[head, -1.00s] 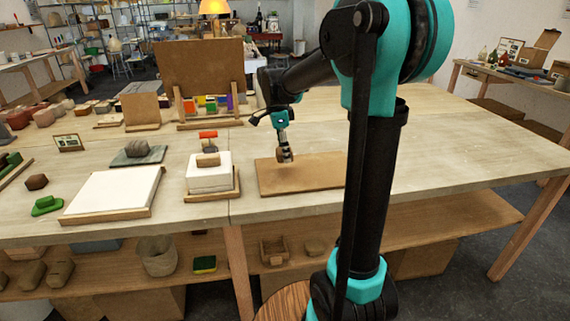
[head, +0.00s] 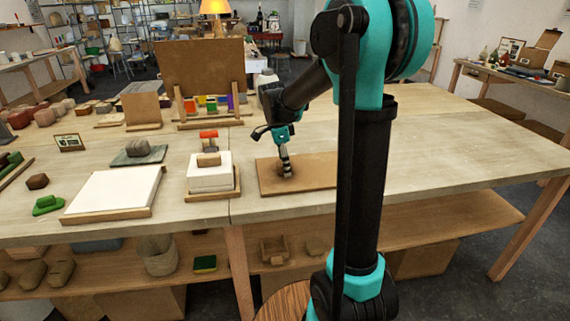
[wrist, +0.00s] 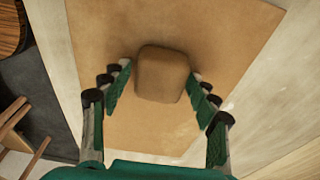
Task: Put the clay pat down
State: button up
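The clay pat (wrist: 162,73) is a brown rounded block, seen in the wrist view between the two fingers of my gripper (wrist: 160,72). The fingertips close in on its left and right sides, so my gripper is shut on it. In the head view my gripper (head: 286,172) points down, low over the left part of a flat brown board (head: 320,173). The pat is small and partly hidden by the fingers there. I cannot tell whether its underside touches the board.
Left of the board stands a white block (head: 210,179) on a wooden base with a small brown piece on top. A white slab (head: 115,188) lies farther left. An upright brown panel (head: 200,68) stands behind. The table right of the board is clear.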

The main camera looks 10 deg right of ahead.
aim_at(280, 163)
jog(key=shift+o, duration=0.3)
notch_tip(280, 163, up, 12)
jog(key=a, duration=0.1)
jog(key=shift+a, duration=0.4)
jog(key=shift+s, duration=0.1)
